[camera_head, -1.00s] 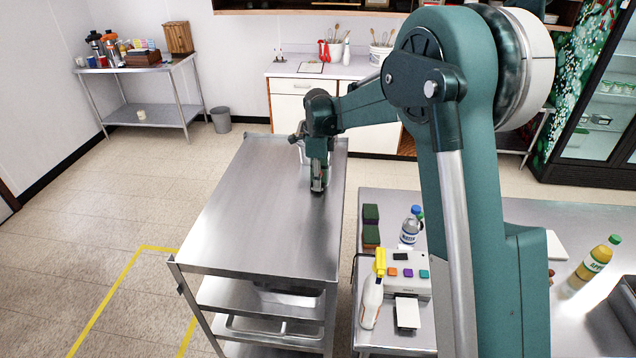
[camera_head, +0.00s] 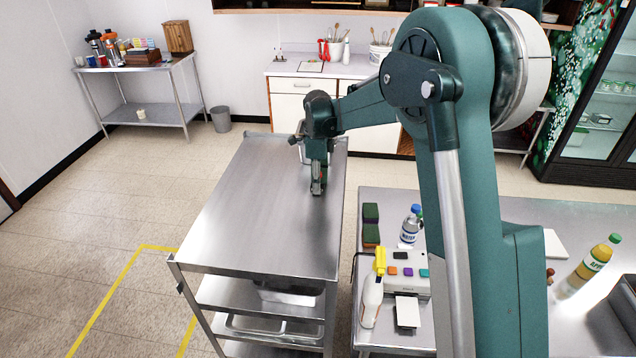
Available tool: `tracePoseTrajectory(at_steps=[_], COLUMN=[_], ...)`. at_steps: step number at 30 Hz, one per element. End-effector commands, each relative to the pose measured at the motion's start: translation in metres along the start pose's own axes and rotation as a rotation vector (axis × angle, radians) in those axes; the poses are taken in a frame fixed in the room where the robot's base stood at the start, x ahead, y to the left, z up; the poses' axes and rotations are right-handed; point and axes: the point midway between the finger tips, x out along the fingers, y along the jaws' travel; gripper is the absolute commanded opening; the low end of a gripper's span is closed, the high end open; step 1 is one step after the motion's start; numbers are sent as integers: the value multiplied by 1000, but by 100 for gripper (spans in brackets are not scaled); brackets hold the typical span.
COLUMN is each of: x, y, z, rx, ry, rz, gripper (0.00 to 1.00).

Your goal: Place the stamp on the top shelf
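The steel cart's top shelf (camera_head: 262,215) is a bare metal surface left of my arm. My gripper (camera_head: 317,190) points down over the shelf's far right part, with its fingertips at or just above the surface. A small reddish-brown patch shows between the fingers, too small to identify; it may be part of the stamp. I cannot tell whether the fingers are shut on it. I cannot make out the stamp for certain anywhere. A small brown rounded thing (camera_head: 550,275) on the right counter is partly hidden behind my arm.
The right counter (camera_head: 480,204) holds a spray bottle (camera_head: 371,300), a water bottle (camera_head: 410,227), sponges (camera_head: 371,225), a white device with coloured buttons (camera_head: 400,262) and a juice bottle (camera_head: 592,264). Most of the top shelf is clear. Metal pans sit on the lower shelves.

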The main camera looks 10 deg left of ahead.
Motion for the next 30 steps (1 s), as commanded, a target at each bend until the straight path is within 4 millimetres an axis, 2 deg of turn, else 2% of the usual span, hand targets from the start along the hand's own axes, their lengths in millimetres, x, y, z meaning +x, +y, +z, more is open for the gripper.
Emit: tracePoseTrajectory(at_steps=[5, 11, 24, 30], x=[-4, -21, -89, -112], y=[0, 0, 0, 0], z=[0, 0, 0, 0], rx=[0, 0, 0, 0], ry=[0, 0, 0, 0], rz=[0, 0, 0, 0], gripper=[32, 32, 32, 32])
